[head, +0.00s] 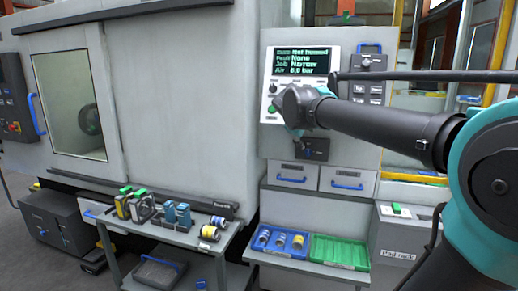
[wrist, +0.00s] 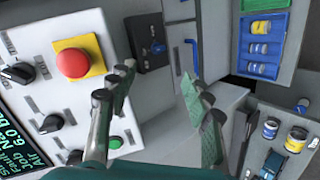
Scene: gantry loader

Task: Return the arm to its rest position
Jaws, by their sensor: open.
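My gripper (wrist: 155,110) is open and empty in the wrist view, its two fingers spread wide apart. In the head view my arm reaches in from the right, and its end is in front of the control panel (head: 295,70). The gripper's fingers are small and mostly hidden there. In the wrist view the panel's red emergency button (wrist: 72,63) on a yellow plate is left of the fingers. A green button (wrist: 115,142) shows close by the left finger. I cannot tell whether the finger touches the panel.
A blue tray (head: 262,248) with several cylinders and a green tray (head: 340,262) lie on the ledge below the panel. A cart (head: 200,243) with tools and cylinders stands left of it. The machine's grey door (head: 180,110) fills the left. A box labelled "Pad rack" (head: 398,250) stands right.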

